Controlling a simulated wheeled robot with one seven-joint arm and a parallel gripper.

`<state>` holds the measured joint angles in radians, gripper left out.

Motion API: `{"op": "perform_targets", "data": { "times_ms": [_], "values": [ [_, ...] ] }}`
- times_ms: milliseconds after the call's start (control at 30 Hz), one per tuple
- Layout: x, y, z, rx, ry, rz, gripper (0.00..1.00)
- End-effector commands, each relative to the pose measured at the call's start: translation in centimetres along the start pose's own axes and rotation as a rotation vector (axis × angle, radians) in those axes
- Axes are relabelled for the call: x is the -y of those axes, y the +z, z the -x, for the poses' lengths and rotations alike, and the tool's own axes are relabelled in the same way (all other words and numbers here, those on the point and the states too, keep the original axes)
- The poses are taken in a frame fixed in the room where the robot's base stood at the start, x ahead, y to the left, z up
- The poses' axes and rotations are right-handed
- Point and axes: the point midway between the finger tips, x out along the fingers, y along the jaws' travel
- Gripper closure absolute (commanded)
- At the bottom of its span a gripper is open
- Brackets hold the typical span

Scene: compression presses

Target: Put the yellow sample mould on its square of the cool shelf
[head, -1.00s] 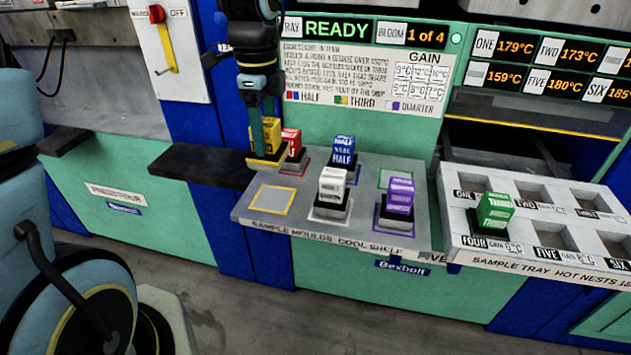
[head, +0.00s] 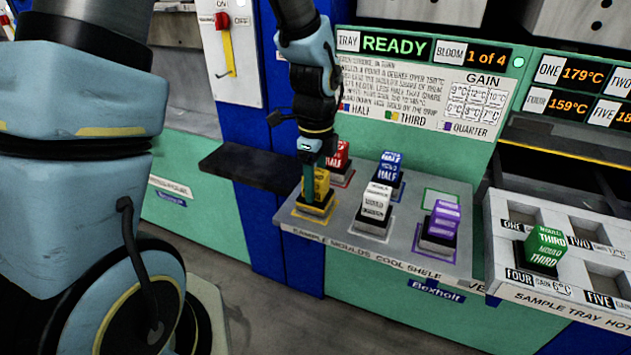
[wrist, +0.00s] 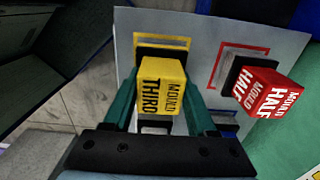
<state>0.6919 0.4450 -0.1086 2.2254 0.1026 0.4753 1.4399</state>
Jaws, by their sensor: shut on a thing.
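The yellow mould (head: 316,187), marked THIRD, is upright between the teal fingers of my gripper (head: 309,176) at the cool shelf's front left. Its dark base is over the yellow-outlined square (head: 297,213). I cannot tell whether the base touches the shelf (head: 400,255). In the wrist view, my gripper (wrist: 160,92) is shut on the yellow mould (wrist: 162,85). The far side of the yellow outline (wrist: 178,42) shows just past its base; the near side is hidden.
The red mould (head: 337,157) stands close behind, and the white mould (head: 376,203) stands to the right. Blue (head: 389,168) and purple (head: 443,220) moulds are also on the shelf. A green outlined square (head: 440,197) is empty. The green mould (head: 545,247) sits in the hot tray.

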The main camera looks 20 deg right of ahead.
Motion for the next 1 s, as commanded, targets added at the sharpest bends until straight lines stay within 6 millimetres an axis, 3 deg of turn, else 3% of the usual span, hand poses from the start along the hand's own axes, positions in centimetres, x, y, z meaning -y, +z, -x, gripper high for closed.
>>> {"op": "perform_targets", "data": {
  "times_ms": [167,200,433,800,1000],
  "values": [
    [0.1,0.0,-0.2,0.000,-0.002,0.000,1.00],
    [0.0,0.0,-0.3,0.000,0.000,0.000,0.40],
    [0.0,0.0,-0.2,0.000,0.000,0.000,0.15],
    [0.1,0.0,0.4,0.000,-0.001,0.001,0.13],
    [0.2,0.0,3.8,0.000,-0.007,0.001,0.13]
  ]
}}
